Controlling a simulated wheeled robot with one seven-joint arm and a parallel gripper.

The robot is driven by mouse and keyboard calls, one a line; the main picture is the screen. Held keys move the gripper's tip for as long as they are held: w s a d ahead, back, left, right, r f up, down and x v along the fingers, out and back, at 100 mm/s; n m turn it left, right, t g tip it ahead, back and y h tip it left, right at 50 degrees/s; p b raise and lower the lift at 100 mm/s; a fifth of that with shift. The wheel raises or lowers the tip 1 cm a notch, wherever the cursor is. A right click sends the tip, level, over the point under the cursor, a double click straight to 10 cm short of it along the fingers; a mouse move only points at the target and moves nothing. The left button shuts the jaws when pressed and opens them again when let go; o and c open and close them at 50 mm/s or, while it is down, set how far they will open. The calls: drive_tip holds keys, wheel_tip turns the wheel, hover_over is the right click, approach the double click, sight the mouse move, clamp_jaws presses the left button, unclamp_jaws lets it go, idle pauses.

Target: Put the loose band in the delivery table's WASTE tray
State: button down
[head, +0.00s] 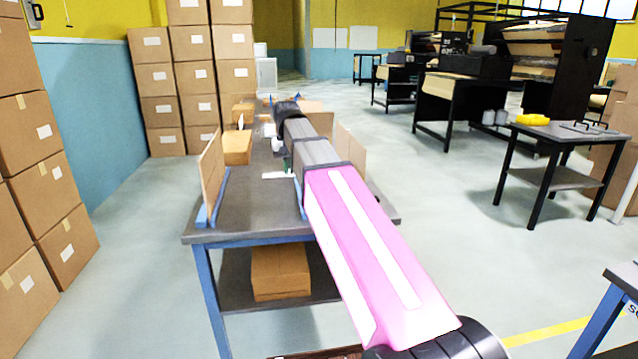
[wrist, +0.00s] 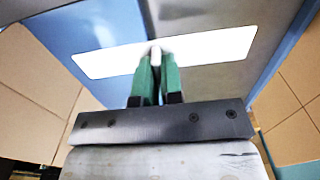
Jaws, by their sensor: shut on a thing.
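A flat white strip (wrist: 205,47), which looks like the loose band, lies crosswise at my gripper's tips in the wrist view. My gripper (wrist: 155,55) has its green fingers shut on a small whitish part at the strip's middle. In the head view the white strip (head: 276,176) shows beside my arm, above the near part of a grey-topped table with a blue frame (head: 250,211). My arm hides most of the gripper there. I cannot make out a WASTE tray or which table is the delivery table.
Upright brown boards (head: 211,174) stand in blue holders on the table's left side. A carton (head: 279,272) sits on its lower shelf. Stacked boxes (head: 40,180) line the left wall. A dark table (head: 565,131) with a yellow item stands right. Open floor lies between.

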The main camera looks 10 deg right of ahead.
drive_tip(key=shift+w+a+r, duration=0.1)
drive_tip(key=shift+w+r, duration=0.1)
drive_tip(key=shift+w, duration=0.2)
drive_tip(key=w+d+f, duration=0.1)
drive_tip(key=d+f, duration=0.1)
drive_tip(key=d, duration=0.1)
drive_tip(key=w+d+f, duration=0.2)
drive_tip(key=d, duration=0.2)
drive_tip(key=w+d+f, duration=0.2)
drive_tip(key=d, duration=0.1)
drive_tip(key=shift+d+f, duration=0.2)
drive_tip(key=shift+f, duration=2.25)
drive_tip(key=c, duration=1.3)
unclamp_jaws()
drive_tip(key=shift+f, duration=0.1)
drive_tip(key=shift+o, duration=0.2)
